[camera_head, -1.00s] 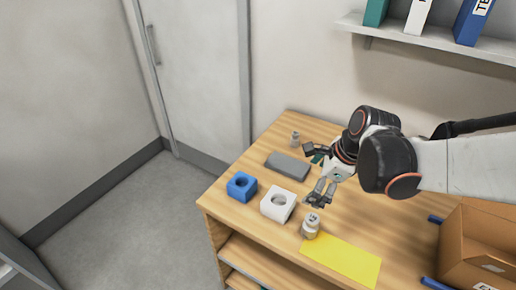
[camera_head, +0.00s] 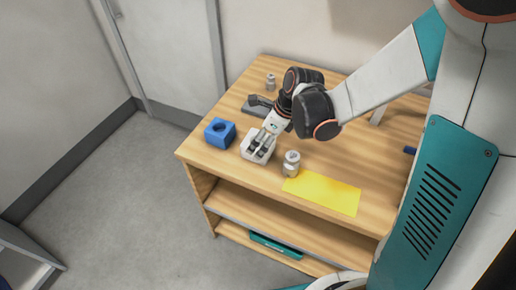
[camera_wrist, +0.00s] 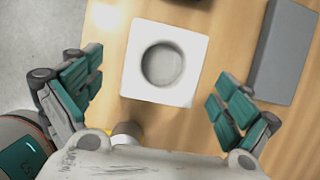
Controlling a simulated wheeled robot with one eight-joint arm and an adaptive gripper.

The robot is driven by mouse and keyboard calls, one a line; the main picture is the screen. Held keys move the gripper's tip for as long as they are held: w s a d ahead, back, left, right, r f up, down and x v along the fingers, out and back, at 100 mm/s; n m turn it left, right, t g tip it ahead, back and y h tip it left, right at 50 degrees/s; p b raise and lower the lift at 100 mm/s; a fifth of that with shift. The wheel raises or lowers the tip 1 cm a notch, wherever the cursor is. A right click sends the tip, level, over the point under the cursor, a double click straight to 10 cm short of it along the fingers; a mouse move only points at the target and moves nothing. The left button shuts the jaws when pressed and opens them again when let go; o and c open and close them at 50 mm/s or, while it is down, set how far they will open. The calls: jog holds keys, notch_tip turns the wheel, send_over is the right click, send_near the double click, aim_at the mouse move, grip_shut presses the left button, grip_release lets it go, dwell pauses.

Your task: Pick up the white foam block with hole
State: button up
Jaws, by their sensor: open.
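The white foam block (camera_head: 246,151) with a round hole sits on the wooden table, partly hidden by my gripper in the head view. In the wrist view the white block (camera_wrist: 134,72) lies ahead of and between the two spread fingers, its hole facing the camera. My gripper (camera_head: 259,148) is open and empty above the block; its teal finger pads also show in the wrist view (camera_wrist: 155,98), apart from the block on both sides.
A blue block (camera_head: 220,133) with a hole stands left of the white one. A metal weight (camera_head: 291,163) stands close on the right, beside a yellow sheet (camera_head: 322,192). A grey slab (camera_wrist: 283,52) lies to the right in the wrist view. A smaller weight (camera_head: 270,82) stands at the back.

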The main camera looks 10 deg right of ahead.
jog(key=b+x, duration=0.2)
jog(key=x, duration=0.3)
jog(key=shift+w+d+f+b, duration=0.1)
jog(key=shift+w+f+b, duration=0.05)
jog(key=shift+b, duration=0.15)
jog(key=c, duration=0.9)
